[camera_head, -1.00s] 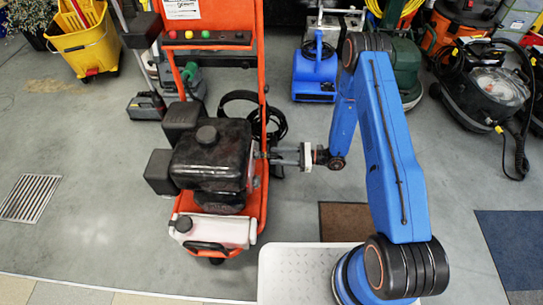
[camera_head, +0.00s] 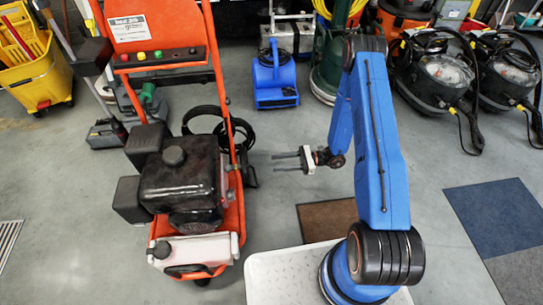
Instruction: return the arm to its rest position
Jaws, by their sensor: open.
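My gripper (camera_head: 287,160) is at the end of my blue arm (camera_head: 378,150), right of the orange pressure washer. Its two dark fingers point left and are apart, with nothing between them. The fingertips are clear of the washer's frame, with a gap of floor in the picture between them. The arm rises from a pale base plate (camera_head: 262,279) at the bottom and bends over at the top toward the gripper.
The orange pressure washer (camera_head: 239,200) with a black engine (camera_head: 180,180) stands at left. A blue blower (camera_head: 274,82), vacuums (camera_head: 430,75) and a yellow mop bucket (camera_head: 38,80) stand behind. Brown (camera_head: 325,220) and blue mats (camera_head: 497,215) lie on the floor.

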